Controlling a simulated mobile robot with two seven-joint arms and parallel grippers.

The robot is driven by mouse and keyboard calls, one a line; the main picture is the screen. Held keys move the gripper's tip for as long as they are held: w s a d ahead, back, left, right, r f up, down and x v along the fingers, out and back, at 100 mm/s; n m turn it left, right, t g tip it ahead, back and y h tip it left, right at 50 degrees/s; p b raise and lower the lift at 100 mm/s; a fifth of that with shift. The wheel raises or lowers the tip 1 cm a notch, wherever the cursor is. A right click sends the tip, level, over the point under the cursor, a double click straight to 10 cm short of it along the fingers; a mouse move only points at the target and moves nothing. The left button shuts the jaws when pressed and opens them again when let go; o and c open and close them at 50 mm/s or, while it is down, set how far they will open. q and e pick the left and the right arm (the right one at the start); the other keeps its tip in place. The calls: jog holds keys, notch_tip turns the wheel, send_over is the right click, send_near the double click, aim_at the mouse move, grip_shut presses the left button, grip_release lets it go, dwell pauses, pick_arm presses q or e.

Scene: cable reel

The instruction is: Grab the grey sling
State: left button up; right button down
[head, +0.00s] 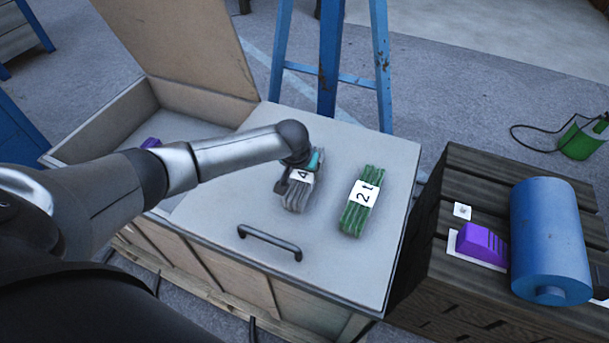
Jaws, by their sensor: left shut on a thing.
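The grey sling (292,199) is a folded bundle with a white label marked 4. It is on or just above the pale lid of the crate; I cannot tell whether it touches. My left gripper (297,178) is at its upper end, shut on it, and the arm hides part of that end. A green sling (363,203) with a white label marked 2 lies to the right on the same lid, apart from the grey one. My right gripper is not in view.
The crate's lid (215,215) has a dark handle (270,242) near its front. An open compartment with a raised flap (185,45) is at the left. A blue ladder (330,60) stands behind. At right, a wooden box (450,190) carries a purple block (482,244) and blue cylinder (546,235).

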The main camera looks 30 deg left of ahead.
pick_arm(q)
grip_shut()
dwell(0.3)
jog(key=shift+w+r, duration=0.1)
jog(key=shift+r, duration=0.1)
